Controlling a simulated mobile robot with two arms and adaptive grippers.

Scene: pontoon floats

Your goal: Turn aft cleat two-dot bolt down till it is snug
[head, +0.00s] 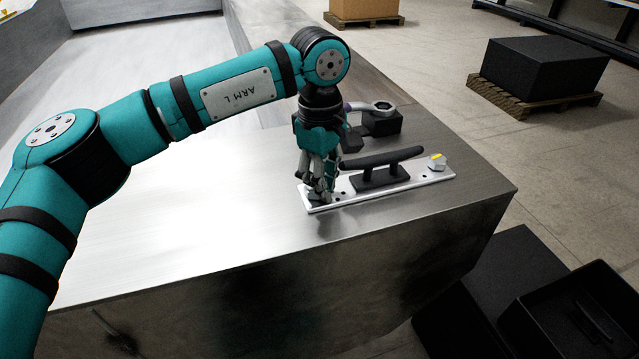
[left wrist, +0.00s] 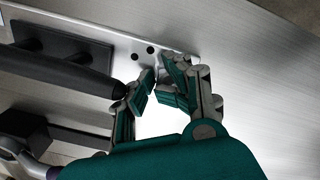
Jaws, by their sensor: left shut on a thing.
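A black cleat (head: 380,165) stands on a white plate (head: 400,186) on the metal deck; it also shows at the left of the left wrist view (left wrist: 70,72). Two dark dots (left wrist: 143,53) mark the plate end under my left gripper (head: 322,192). The gripper points down there with its fingers (left wrist: 160,90) closed in around the two-dot bolt, which they mostly hide. I cannot tell how far the bolt is down. My right gripper is not in view.
A ring-ended wrench (head: 383,106) rests on black blocks (head: 381,125) behind the cleat. The deck's front edge lies close in front of the plate. Black bins (head: 570,315) stand on the floor below at right. The deck at left is bare under my arm.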

